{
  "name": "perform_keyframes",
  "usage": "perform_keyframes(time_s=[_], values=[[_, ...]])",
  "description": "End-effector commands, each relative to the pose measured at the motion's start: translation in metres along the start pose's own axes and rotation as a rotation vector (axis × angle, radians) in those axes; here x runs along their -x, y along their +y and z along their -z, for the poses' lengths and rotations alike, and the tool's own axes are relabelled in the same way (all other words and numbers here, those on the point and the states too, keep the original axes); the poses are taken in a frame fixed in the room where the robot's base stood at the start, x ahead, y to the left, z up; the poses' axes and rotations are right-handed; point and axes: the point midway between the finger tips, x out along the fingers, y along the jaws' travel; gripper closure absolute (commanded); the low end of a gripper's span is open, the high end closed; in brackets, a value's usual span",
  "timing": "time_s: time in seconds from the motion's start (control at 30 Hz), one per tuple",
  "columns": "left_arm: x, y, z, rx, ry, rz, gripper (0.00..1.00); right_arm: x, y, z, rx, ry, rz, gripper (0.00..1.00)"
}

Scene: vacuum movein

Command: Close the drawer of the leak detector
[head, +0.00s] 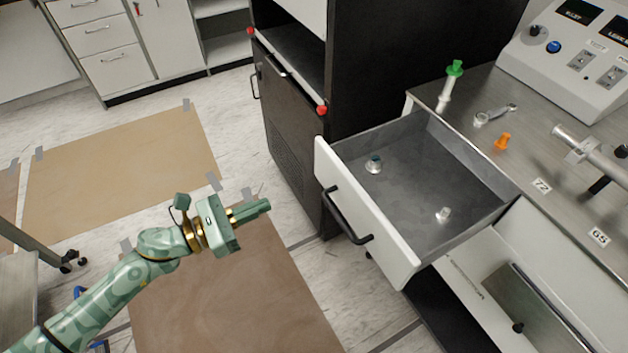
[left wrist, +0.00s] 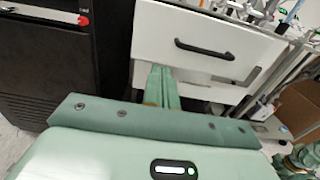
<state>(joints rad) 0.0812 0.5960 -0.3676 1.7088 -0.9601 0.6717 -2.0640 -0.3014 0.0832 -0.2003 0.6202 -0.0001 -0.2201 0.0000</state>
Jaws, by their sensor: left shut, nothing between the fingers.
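The drawer (head: 368,237) of the leak detector (head: 565,60) is pulled far out, with its white front and black handle (head: 347,220) facing my left arm. Inside lie a small metal fitting (head: 374,165) and a small clear piece (head: 443,214). My left gripper (head: 262,207) is shut and empty, left of the drawer front and apart from it in the head view. In the left wrist view the shut fingers (left wrist: 160,84) point toward the white drawer front (left wrist: 150,42), and the handle (left wrist: 205,48) shows above and to their right.
A black cabinet (head: 290,130) with red corner caps stands left of the drawer. The metal bench top (head: 540,165) holds a green-capped syringe (head: 451,80) and an orange piece (head: 503,141). Brown floor sheets (head: 225,300) lie below my arm. The space between gripper and drawer front looks clear.

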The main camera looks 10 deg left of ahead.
Motion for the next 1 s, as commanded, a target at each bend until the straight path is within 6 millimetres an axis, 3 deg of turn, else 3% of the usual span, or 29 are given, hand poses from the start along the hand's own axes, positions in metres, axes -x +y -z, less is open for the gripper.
perform_keyframes(time_s=[0.4,0.6,0.8,1.0], values=[[-0.085,0.001,-0.001,0.004,-0.005,0.0,1.0,-0.003,0.0,-0.001,-0.001,-0.003,0.001,0.64],[-0.116,0.001,-0.001,0.006,-0.002,-0.001,1.0,-0.004,-0.002,-0.001,-0.002,-0.004,0.003,0.64],[-0.129,0.001,0.0,0.006,-0.001,-0.001,1.0,-0.005,-0.004,0.0,-0.003,-0.003,0.006,0.64],[-0.13,0.001,-0.001,0.006,-0.001,-0.002,1.0,-0.005,-0.005,0.0,-0.003,-0.003,0.007,0.64]])
